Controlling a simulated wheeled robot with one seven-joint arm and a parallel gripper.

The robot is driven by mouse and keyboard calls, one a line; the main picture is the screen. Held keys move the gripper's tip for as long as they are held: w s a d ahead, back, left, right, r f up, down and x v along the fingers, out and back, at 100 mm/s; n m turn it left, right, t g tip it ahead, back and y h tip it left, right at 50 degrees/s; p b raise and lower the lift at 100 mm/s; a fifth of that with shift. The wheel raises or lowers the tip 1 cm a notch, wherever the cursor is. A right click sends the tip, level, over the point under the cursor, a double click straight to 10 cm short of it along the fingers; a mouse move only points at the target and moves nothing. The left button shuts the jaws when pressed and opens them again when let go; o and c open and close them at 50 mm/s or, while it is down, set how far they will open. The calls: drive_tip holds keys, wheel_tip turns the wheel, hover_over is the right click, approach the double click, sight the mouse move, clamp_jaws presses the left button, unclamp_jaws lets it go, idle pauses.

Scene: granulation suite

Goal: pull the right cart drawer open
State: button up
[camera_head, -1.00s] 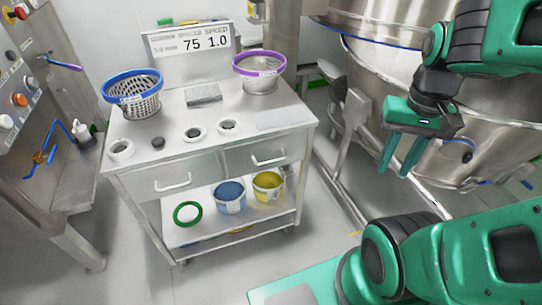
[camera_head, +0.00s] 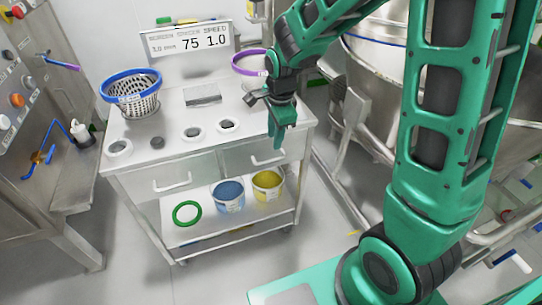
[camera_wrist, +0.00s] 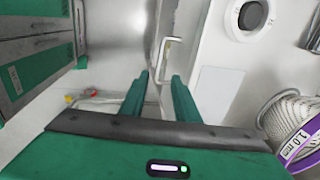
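The cart (camera_head: 160,165) stands in the middle of the head view with two drawers side by side, both closed. The right drawer (camera_head: 238,161) has a pale bar handle (camera_head: 268,160). My gripper (camera_head: 279,143) is over the cart's front right edge, pointing down, just above that handle. In the wrist view my gripper (camera_wrist: 160,77) is open, with a clear gap between the green fingers. The handle (camera_wrist: 166,50) shows just beyond the fingertips, roughly in line with the gap. I see nothing held, and no clear contact.
The cart top holds a blue-rimmed basket (camera_head: 135,105), a purple-rimmed basket (camera_head: 245,65) partly behind my arm, and small rings. The lower shelf holds a blue tub (camera_head: 229,197), a yellow tub (camera_head: 267,186) and a green ring (camera_head: 186,213). Clear floor lies before the cart.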

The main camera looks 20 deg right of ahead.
sight(272, 160)
drive_tip(key=f, duration=0.3)
drive_tip(key=w+f, duration=0.1)
drive_tip(key=f, duration=0.3)
drive_tip(key=w+f, duration=0.1)
drive_tip(key=f, duration=0.2)
drive_tip(key=shift+f, duration=0.25)
clamp_jaws()
